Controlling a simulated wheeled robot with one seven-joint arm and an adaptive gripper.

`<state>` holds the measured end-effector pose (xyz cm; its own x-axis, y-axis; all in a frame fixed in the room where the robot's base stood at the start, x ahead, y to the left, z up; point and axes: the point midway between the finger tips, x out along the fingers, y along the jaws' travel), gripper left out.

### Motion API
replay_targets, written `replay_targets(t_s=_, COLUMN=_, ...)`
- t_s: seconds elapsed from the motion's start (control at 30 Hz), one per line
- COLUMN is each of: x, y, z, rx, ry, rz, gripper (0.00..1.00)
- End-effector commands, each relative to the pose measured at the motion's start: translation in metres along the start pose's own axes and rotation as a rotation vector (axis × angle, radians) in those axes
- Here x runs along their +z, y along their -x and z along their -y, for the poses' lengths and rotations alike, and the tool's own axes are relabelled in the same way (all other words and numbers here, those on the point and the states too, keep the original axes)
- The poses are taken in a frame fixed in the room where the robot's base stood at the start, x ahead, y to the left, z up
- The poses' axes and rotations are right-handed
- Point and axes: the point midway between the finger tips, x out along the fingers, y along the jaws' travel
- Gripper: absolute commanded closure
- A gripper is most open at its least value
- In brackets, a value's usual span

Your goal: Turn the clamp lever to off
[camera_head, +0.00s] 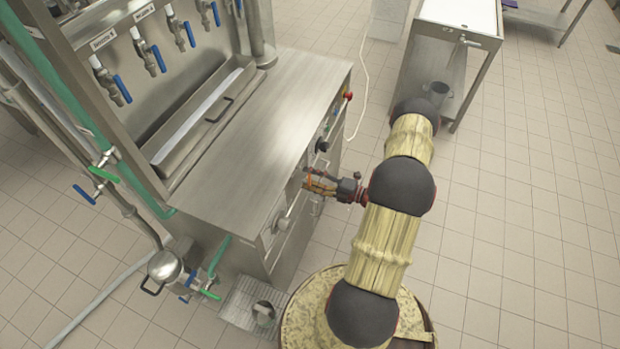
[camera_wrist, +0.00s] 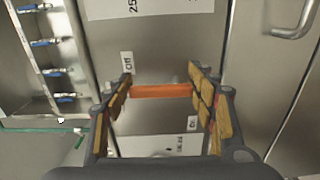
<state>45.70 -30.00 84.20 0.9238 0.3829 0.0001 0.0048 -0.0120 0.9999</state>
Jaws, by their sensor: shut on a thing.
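The clamp lever is an orange bar (camera_wrist: 160,91) on the steel front panel of the machine. In the wrist view it lies across the picture and spans the space between my two fingers. My gripper (camera_wrist: 161,84) is shut on the lever, with a padded finger at each end of it. An "Off" label (camera_wrist: 127,63) sits just above the lever's left end, and an "On" label (camera_wrist: 192,123) sits below its right end. In the head view my gripper (camera_head: 312,183) is at the machine's front, and the lever is mostly hidden there.
The steel counter (camera_head: 265,125) is clear. Blue-handled taps (camera_head: 122,88) line its back. Knobs (camera_head: 322,145) and a red button (camera_head: 348,96) stick out of the front panel.

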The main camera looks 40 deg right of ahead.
Motion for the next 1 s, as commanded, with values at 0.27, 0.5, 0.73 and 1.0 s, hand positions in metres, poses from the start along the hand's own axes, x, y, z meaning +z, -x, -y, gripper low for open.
replay_targets(t_s=0.27, x=0.0008, y=0.0003, z=0.0005, rx=-0.001, ry=-0.003, rz=0.002, gripper=0.69)
replay_targets(t_s=0.5, x=0.0005, y=0.0002, z=0.0005, rx=-0.001, ry=-0.002, rz=0.002, gripper=0.33)
replay_targets(t_s=0.73, x=0.0002, y=0.0001, z=0.0003, rx=0.0, ry=-0.002, rz=0.001, gripper=0.24)
replay_targets(t_s=1.0, x=0.0004, y=0.0022, z=0.0002, rx=0.0, ry=-0.002, rz=0.002, gripper=0.24)
